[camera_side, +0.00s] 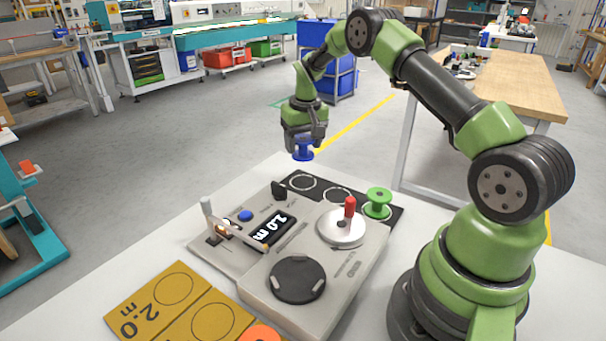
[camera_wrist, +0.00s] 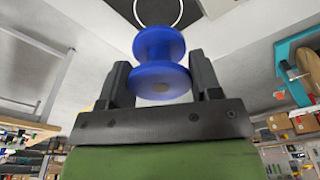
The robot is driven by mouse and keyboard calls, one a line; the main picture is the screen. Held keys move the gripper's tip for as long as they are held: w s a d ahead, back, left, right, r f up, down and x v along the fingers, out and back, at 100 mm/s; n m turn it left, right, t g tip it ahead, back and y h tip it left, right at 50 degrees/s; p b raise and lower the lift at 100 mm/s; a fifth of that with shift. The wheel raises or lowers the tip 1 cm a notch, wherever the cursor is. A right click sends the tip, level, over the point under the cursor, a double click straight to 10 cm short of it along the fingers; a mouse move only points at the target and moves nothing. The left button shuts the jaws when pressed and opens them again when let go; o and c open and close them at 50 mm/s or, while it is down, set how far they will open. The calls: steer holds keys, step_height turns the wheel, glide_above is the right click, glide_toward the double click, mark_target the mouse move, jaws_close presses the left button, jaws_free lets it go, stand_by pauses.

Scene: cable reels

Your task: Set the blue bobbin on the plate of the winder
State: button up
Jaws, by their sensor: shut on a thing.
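The blue bobbin (camera_side: 303,151) hangs in the air in my gripper (camera_side: 303,140), beyond the far edge of the winder. In the wrist view the bobbin (camera_wrist: 160,66) sits between the two dark fingers of my gripper (camera_wrist: 160,82), which is shut on it. The winder (camera_side: 330,290) is a light grey machine on the table. It has a dark round plate (camera_side: 298,280) at the near end with two light pegs, and nothing stands on it. A silver disc (camera_side: 341,230) with a red handle is farther back on it.
A green bobbin (camera_side: 377,203) stands on a black mat (camera_side: 398,221) with white circles behind the winder. A small display (camera_side: 274,229) reads 2.0 m.

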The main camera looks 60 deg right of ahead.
steer(key=s+a+r+m, duration=0.2)
steer(key=s+a, duration=0.2)
steer(key=a, duration=0.7)
steer(key=s+a+r+m, duration=0.2)
steer(key=s+a, duration=0.2)
steer(key=a, duration=0.7)
steer(key=shift+s+a+f+m+h, duration=0.1)
steer(key=shift+s+a+f+m, duration=0.25)
steer(key=shift+s+a+f, duration=0.85)
steer(key=shift+s+a+f+m+h, duration=0.1)
steer(key=shift+s+a+f+m, duration=0.25)
steer(key=shift+s, duration=1.7)
steer(key=shift+s+a+f+m+h, duration=0.1)
steer(key=shift+s+a+f+m, duration=0.35)
steer(key=shift+s+a, duration=0.85)
steer(key=shift+s+d+f, duration=0.15)
steer(key=shift+s+d, duration=0.15)
steer(key=shift+d, duration=0.05)
steer(key=shift+f, duration=1.15)
steer(key=o, duration=1)
